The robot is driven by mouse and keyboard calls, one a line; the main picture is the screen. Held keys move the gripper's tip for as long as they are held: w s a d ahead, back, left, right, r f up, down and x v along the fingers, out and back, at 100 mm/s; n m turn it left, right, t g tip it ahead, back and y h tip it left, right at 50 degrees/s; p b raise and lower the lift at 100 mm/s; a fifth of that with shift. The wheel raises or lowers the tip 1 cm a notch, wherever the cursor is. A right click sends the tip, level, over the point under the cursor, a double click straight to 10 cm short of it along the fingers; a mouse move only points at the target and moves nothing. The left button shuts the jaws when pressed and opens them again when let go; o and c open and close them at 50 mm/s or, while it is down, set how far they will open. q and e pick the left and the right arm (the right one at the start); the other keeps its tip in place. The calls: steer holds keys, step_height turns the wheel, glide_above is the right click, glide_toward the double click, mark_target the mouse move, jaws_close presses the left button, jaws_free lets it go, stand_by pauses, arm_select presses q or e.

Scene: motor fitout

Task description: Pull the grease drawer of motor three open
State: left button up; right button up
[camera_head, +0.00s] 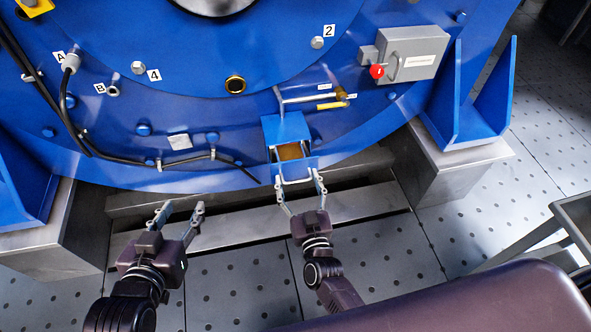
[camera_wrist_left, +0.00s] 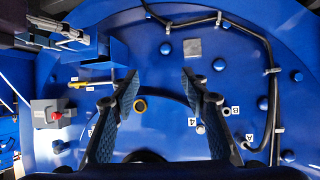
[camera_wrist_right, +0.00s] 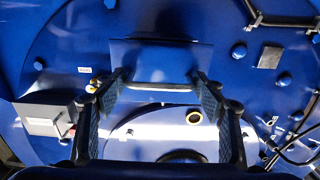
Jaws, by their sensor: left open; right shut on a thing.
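The grease drawer (camera_head: 291,170) is a blue box low on the motor's blue face. It stands partly out of its blue housing (camera_head: 286,128), and yellow-brown grease (camera_head: 291,152) shows inside. My right gripper (camera_head: 300,184) is shut on the drawer's front, one finger at each side; the exact grip is small in the head view. The right wrist view shows the blue drawer (camera_wrist_right: 162,62) beyond the fingers. My left gripper (camera_head: 183,208) is open and empty, left of the drawer and apart from it. Its fingers (camera_wrist_left: 158,85) are spread in the left wrist view.
A grey box with a red knob (camera_head: 377,71) is on the motor at upper right. A yellow-handled lever (camera_head: 331,105) is just above the drawer. A black cable (camera_head: 185,160) runs to the left. Grey plinths (camera_head: 455,175) flank the motor; perforated floor (camera_head: 235,285) lies below.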

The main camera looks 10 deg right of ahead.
arm_select(q)
steer(key=s+a+f+g+y+p, duration=0.1)
steer(key=s+a+f+g, duration=0.1)
steer(key=s+f+g, duration=0.1)
steer(key=s+a+f+g+p, duration=0.1)
steer(key=s+f+g, duration=0.2)
steer(key=s+f, duration=0.2)
steer(key=shift+s+a+y, duration=0.4)
steer(key=shift+s, duration=0.8)
arm_select(e)
steer(key=s, duration=0.5)
steer(key=shift+s+d, duration=0.1)
steer(key=shift+d, duration=0.05)
arm_select(q)
steer(key=shift+f, duration=0.1)
arm_select(e)
steer(key=o, duration=1.4)
steer(key=s, duration=1.2)
